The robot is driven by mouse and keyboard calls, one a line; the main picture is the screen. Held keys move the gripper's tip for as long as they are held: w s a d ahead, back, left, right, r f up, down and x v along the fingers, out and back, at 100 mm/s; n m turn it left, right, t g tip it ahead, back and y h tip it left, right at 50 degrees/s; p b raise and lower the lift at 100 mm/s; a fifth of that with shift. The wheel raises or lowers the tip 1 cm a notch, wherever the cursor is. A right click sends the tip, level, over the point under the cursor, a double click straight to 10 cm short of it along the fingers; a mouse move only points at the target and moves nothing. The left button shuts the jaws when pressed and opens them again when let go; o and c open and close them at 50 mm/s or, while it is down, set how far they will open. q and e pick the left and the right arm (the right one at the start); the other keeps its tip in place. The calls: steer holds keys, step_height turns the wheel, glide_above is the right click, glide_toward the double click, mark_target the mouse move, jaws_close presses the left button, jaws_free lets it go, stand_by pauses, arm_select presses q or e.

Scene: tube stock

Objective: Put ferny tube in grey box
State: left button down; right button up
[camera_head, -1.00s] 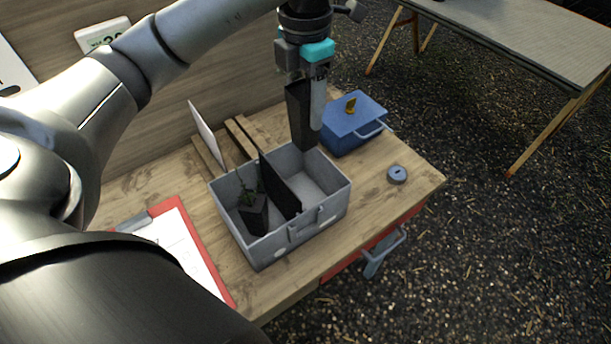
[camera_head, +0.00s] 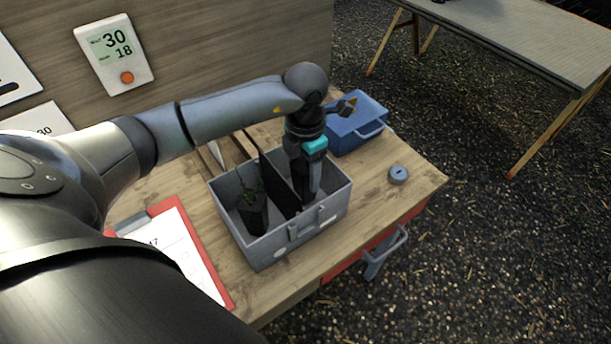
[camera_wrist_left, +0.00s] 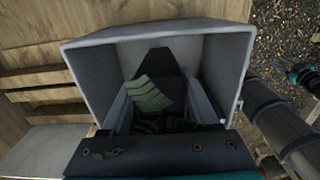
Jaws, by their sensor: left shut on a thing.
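The grey box (camera_head: 335,213) stands open on the wooden table, split by a dark divider. My left gripper (camera_head: 310,200) points down into its right compartment. It is shut on the ferny tube, a dark tapered tube largely hidden by the fingers in the head view. In the left wrist view the ferny tube (camera_wrist_left: 164,65) shows between the fingers, with banded green fronds (camera_wrist_left: 148,96), inside the walls of the box. I cannot tell whether it touches the floor. What looks like my right gripper (camera_wrist_left: 303,76) is small and dark at the right edge of that view.
Another dark tube with a small plant (camera_head: 254,212) stands in the box's left compartment. A red clipboard (camera_head: 180,250) lies left. The table's front-right corner is clear.

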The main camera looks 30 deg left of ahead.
arm_select(q)
steer(key=shift+f, duration=0.9)
steer(key=shift+f, duration=0.1)
steer(key=shift+c, duration=0.7)
jaws_free()
step_height(320, 180, up, 12)
steer(key=shift+r, duration=0.1)
